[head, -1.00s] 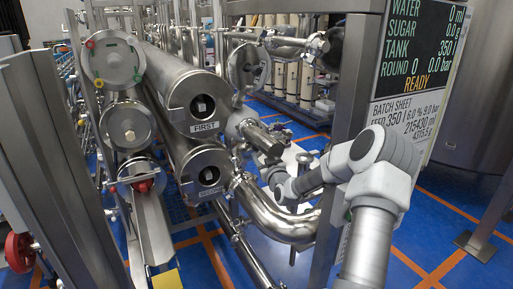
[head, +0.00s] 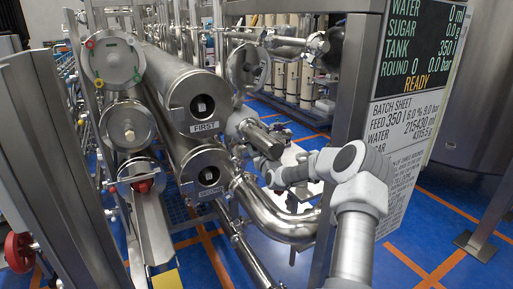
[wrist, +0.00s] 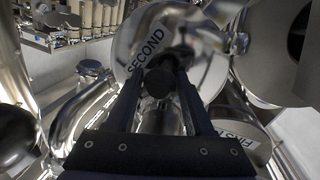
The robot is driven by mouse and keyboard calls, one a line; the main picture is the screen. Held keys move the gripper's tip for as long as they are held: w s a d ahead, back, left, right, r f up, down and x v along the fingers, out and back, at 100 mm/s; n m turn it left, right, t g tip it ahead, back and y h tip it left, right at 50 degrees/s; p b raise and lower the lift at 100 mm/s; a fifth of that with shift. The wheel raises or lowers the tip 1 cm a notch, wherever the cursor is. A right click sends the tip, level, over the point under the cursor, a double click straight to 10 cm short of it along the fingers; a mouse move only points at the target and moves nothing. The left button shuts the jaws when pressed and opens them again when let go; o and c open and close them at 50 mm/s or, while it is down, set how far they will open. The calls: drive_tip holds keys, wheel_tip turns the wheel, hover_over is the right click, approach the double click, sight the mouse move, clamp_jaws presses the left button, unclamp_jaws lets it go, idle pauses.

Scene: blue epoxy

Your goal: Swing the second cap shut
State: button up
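The second housing (head: 208,172) has a dark, uncovered opening in its end, below the first housing (head: 203,105). The second cap (head: 240,124) stands swung out to the right of it. In the wrist view, a shiny round cap (wrist: 206,72) bears the word SECOND. My gripper (wrist: 168,62) reaches towards this cap, its two dark fingers apart with a gap between them. A dark round knob (wrist: 159,81) shows between the fingers. I cannot tell whether they touch it. In the head view my gripper is small and partly hidden among pipes.
The first cap (head: 248,68) also stands swung out, above the second. A thick bent pipe (head: 280,222) runs below my arm. A steel post (head: 345,90) and the batch sheet panel (head: 405,120) stand close to the right.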

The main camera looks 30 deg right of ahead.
clamp_jaws()
idle(1.2)
